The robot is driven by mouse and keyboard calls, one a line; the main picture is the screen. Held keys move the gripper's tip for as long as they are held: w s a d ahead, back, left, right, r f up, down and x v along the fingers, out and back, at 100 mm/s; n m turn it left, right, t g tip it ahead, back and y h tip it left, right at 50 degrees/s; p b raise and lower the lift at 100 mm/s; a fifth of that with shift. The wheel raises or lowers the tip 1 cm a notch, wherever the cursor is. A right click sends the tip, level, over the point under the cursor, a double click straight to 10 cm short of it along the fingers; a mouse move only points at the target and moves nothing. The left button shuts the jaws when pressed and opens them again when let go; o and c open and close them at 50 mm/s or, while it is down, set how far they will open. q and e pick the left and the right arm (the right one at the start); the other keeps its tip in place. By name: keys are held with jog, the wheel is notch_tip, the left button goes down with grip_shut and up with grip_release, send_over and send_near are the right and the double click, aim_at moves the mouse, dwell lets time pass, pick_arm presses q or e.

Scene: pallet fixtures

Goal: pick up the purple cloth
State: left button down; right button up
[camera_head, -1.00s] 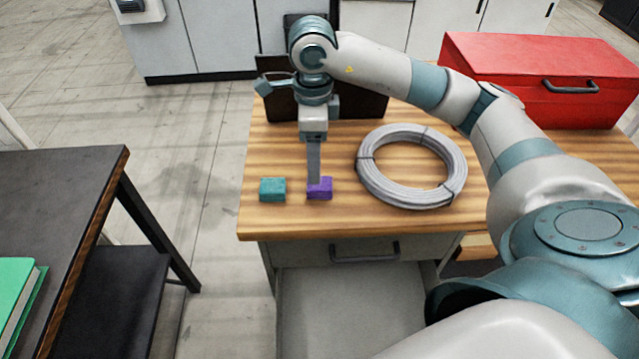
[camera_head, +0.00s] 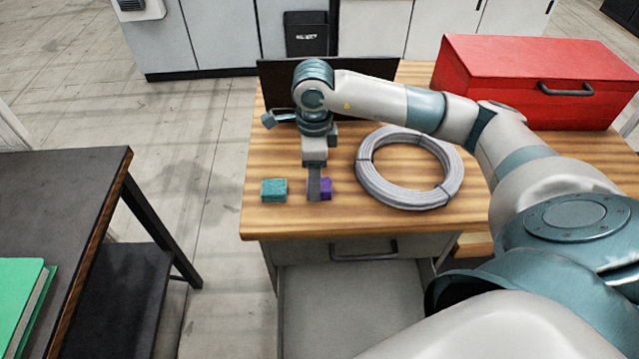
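The purple cloth (camera_head: 326,188) is a small folded block on the wooden tabletop, near its front edge. My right gripper (camera_head: 314,190) points straight down at the cloth. Its finger covers the left and middle part of the cloth. Only one finger shows from this side, so I cannot tell whether it is open or shut, or whether it grips the cloth. The cloth appears to rest on the table. My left gripper is not in view.
A teal block (camera_head: 274,190) lies just left of the purple cloth. A grey cable coil (camera_head: 408,199) lies to the right. A red toolbox (camera_head: 530,80) stands at the back right, and a dark upright panel (camera_head: 380,68) at the back. A dark table (camera_head: 60,190) stands at left.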

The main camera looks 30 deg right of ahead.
jog(key=shift+f, duration=1.25)
jog(key=shift+c, duration=0.6)
jog(key=c, duration=1)
